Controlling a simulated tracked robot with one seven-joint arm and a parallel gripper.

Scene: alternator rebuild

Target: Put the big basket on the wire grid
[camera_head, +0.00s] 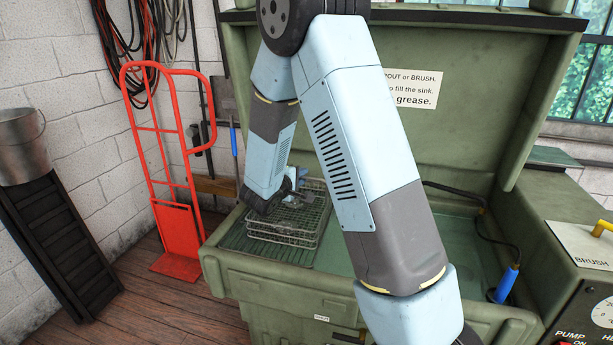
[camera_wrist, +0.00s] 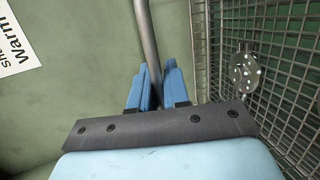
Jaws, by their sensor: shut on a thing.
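The big basket (camera_head: 283,232), a grey wire-mesh box, stands or hangs at the left end of the wash sink; I cannot tell if it touches the surface below. Its mesh (camera_wrist: 285,75) fills the right of the wrist view. My gripper (camera_head: 293,189) is above the basket, partly hidden by my arm. In the wrist view, its blue fingers (camera_wrist: 152,88) are shut on a grey metal bar (camera_wrist: 146,40), which looks like the basket's handle. A ribbed dark green grid (camera_head: 240,243) shows left of and under the basket.
A round shiny part (camera_wrist: 243,74) shows at the mesh. The sink basin (camera_head: 335,255) lies right of the basket, partly behind my arm. The raised green lid (camera_head: 460,120) stands behind. A blue-handled brush (camera_head: 507,284) is at right. A red hand truck (camera_head: 178,235) stands left.

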